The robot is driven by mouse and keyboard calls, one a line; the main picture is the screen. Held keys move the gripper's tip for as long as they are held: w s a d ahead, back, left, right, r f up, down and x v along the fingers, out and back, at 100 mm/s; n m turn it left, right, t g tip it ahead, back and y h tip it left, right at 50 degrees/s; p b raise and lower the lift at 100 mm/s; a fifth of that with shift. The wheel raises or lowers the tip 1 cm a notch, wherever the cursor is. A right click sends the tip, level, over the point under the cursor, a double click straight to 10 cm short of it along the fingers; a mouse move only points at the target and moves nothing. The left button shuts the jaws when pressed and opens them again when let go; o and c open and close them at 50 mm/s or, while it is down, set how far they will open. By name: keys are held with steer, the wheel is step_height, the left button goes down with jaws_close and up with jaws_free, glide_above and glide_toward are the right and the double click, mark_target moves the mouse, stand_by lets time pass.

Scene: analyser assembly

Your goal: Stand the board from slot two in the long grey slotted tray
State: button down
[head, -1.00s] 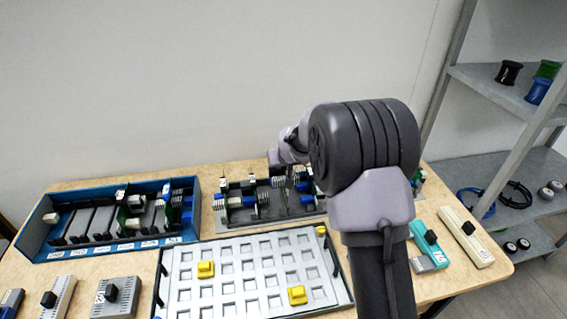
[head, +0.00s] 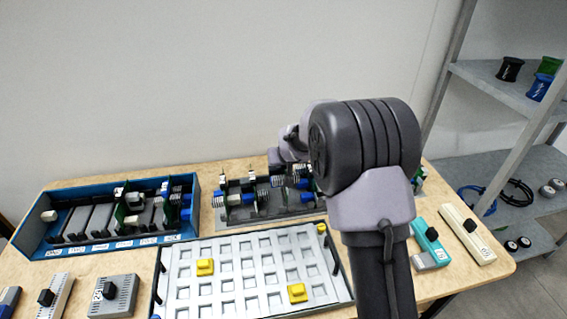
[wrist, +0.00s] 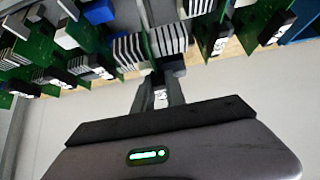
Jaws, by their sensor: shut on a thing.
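The long grey slotted tray (head: 265,218) lies at the back middle of the table, with several green boards standing in it. My gripper (wrist: 161,92) is shut on a board (wrist: 166,40) with a silver finned block, shown in the wrist view among other boards. In the head view my arm hides most of the gripper, near the right part of the grey tray. I cannot tell whether the held board touches the tray. The blue rack (head: 60,254) with numbered slots stands at the left; its left slots hold no standing green board, while several stand at its right.
A pale grid tray (head: 235,309) with yellow blocks (head: 297,293) lies in front of the grey tray. Teal (head: 428,243) and cream (head: 466,234) modules lie at the right, grey modules (head: 113,297) at the front left. Shelves (head: 510,165) stand beyond the table.

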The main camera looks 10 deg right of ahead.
steer(key=shift+f+b, duration=0.9)
steer(key=shift+f, duration=0.15)
steer(key=shift+f+b, duration=0.5)
steer(key=shift+b, duration=0.15)
steer(key=shift+f, duration=0.1)
stand_by(0.4)
steer(key=shift+f+b, duration=1.2)
stand_by(0.4)
steer(key=c, duration=1.3)
jaws_free()
